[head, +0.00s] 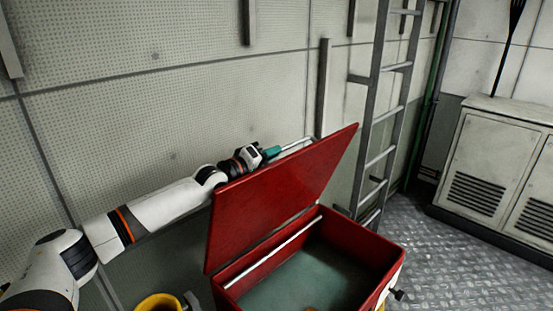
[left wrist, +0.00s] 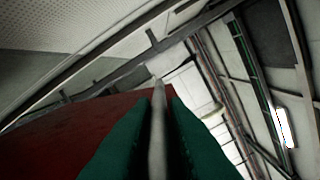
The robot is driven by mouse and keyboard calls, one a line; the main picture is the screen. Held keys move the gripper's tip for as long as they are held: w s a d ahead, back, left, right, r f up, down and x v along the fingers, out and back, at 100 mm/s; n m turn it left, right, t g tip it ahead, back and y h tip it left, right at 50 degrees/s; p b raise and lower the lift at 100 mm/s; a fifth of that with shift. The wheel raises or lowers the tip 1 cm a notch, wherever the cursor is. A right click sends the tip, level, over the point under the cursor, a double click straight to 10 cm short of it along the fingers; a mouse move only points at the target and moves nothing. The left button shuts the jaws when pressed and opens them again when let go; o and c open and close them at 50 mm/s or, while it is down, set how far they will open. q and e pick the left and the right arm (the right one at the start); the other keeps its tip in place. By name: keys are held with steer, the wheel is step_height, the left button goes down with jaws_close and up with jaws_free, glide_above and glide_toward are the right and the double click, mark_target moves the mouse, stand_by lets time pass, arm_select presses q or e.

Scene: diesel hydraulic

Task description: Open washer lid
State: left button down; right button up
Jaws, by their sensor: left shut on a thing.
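The washer is a red box (head: 383,256) with a dark grey-green inside, and its red lid (head: 275,190) stands raised and tilted above it. My left gripper (head: 273,152) is at the lid's upper edge, on the side away from the opening. Its green fingers also show in the left wrist view (left wrist: 158,100), shut on a thin grey bar (left wrist: 157,140) that runs along between them. The bar (head: 297,144) reaches toward the lid's top edge in the head view. The lid fills the lower left of the left wrist view (left wrist: 65,140). My right gripper is out of view.
A panelled wall (head: 200,90) stands close behind my left arm and the lid. A grey ladder (head: 390,110) rises behind the washer. A pale cabinet (head: 490,160) stands at the right, with bare metal floor (head: 445,255) before it. A yellow object (head: 158,303) is at the bottom left.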

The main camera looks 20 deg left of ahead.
arm_select(q)
steer(key=shift+f, duration=0.1)
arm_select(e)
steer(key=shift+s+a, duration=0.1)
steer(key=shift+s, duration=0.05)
arm_select(q)
steer(key=c, duration=1.5)
jaws_free()
steer(key=shift+o, duration=0.2)
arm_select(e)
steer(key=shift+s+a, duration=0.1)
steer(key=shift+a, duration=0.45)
